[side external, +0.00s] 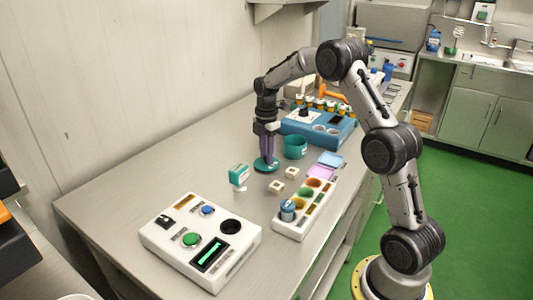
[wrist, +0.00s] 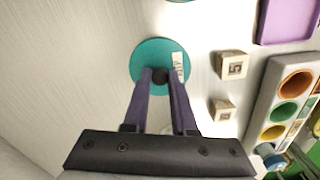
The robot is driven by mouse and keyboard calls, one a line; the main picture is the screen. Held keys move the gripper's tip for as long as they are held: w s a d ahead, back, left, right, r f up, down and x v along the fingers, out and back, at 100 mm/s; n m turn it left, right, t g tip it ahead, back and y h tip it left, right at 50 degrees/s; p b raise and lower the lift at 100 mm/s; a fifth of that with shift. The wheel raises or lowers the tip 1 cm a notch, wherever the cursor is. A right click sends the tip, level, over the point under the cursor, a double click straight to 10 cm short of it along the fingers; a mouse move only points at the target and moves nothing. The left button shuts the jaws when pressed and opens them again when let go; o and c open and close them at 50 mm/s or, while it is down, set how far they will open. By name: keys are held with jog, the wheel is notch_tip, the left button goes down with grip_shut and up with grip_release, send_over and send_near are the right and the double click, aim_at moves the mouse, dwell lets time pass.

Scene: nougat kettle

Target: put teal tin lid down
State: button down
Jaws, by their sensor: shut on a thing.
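The teal tin lid (side external: 262,166) is a round disc with a dark knob, low over the table in the side view. It also shows in the wrist view (wrist: 148,53), with a small white label on its top. My gripper (side external: 267,157) is above the lid, its two purple fingers shut on the knob, as the wrist view (wrist: 160,78) shows. I cannot tell whether the lid touches the table. An open teal tin (side external: 295,147) stands behind and to the right of the lid in the side view.
A white control panel (side external: 200,242) lies in front; a blue device (side external: 318,130) is behind.

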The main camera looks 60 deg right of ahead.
jog(key=c, duration=0.7)
grip_release()
jog(key=shift+r, duration=0.1)
notch_tip(320, 180, up, 12)
jog(key=s+a+r+m+t, duration=0.2)
jog(key=s+a+r+m, duration=0.2)
jog(key=s+a+r, duration=0.3)
jog(key=s+a+f+m+t, duration=0.1)
jog(key=s+a+m, duration=0.2)
jog(key=s, duration=0.4)
jog(key=s+a+f+m+t, duration=0.1)
jog(key=s+a+f+m, duration=0.1)
jog(key=s+a+m, duration=0.2)
jog(key=s+a+f+m+t, duration=0.1)
jog(key=s+a+f+m, duration=0.1)
jog(key=s+a+m, duration=0.2)
jog(key=shift+s+a+t, duration=0.1)
jog(key=shift+s+a, duration=0.4)
jog(key=shift+s, duration=0.7)
jog(key=shift+s+a+t, duration=0.1)
jog(key=shift+s+a, duration=0.4)
jog(key=shift+s, duration=0.65)
jog(key=shift+s+a+t, duration=0.1)
jog(key=shift+s+a, duration=0.4)
jog(key=shift+s, duration=0.7)
